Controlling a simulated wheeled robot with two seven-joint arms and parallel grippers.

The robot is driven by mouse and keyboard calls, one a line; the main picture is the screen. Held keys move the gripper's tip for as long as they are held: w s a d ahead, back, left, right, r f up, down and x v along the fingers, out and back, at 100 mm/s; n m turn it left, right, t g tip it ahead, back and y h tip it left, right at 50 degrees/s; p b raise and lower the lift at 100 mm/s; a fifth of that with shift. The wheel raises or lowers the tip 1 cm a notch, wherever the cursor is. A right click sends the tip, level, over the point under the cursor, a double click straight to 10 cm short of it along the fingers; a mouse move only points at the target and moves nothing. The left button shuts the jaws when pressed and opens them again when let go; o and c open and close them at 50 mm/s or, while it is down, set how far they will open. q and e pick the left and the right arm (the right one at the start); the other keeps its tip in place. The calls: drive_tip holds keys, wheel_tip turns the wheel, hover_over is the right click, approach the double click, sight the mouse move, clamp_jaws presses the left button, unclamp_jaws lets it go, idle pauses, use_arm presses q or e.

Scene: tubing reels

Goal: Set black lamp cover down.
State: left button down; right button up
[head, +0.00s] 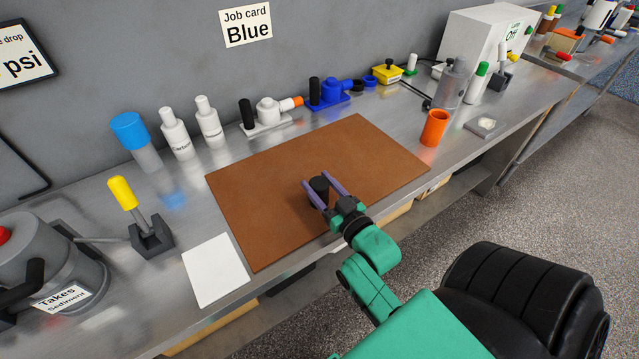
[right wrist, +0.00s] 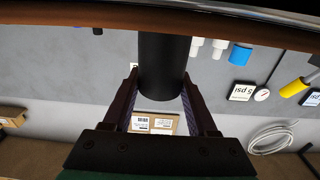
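The black lamp cover (head: 319,187) is a dark upright cylinder over the brown mat (head: 270,165), near the mat's front middle. My right gripper (head: 315,177) has its two purple-grey fingers on either side of it, close against its sides. In the right wrist view the lamp cover (right wrist: 163,68) fills the space between the fingertips (right wrist: 160,75). Its far end meets the brown strip at the top of that view. I cannot tell whether it touches the mat. My left gripper is in neither view.
A white card (head: 215,270) lies left of the mat. An orange cup (head: 434,128) stands right of it. White bottles (head: 175,134), a white fitting (head: 268,112) and a blue fitting (head: 330,93) line the back. The mat around the lamp cover is clear.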

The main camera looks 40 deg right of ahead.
drive_tip(key=o, duration=0.4)
drive_tip(key=shift+r, duration=0.1)
drive_tip(key=s+b, duration=0.2)
drive_tip(key=s, duration=1)
drive_tip(key=shift+a, duration=0.15)
